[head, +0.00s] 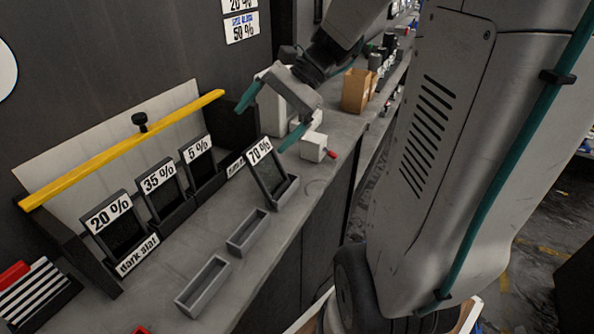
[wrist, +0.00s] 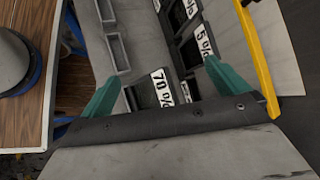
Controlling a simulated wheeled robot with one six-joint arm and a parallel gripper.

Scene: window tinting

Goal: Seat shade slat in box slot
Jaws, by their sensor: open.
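My gripper (head: 259,132) is open and empty, with teal fingers, above the far part of the counter. The 70 % slat (head: 268,178), dark with a white label, stands tilted in a small grey box (head: 287,194). The gripper is above and behind it. In the wrist view, the 70 % slat (wrist: 146,96) lies between the spread fingers (wrist: 163,70), apart from them. The 20 % slat (head: 121,233), 35 % slat (head: 164,198) and 5 % slat (head: 201,170) stand in dark holders along the wall. Two more grey boxes, (head: 248,232) and (head: 203,287), are empty.
A yellow bar (head: 120,150) with a black knob spans above the holders. A white block (head: 314,147) with a red tip and a cardboard box (head: 357,91) stand on the far counter. A striped stack (head: 35,292) is at the near left.

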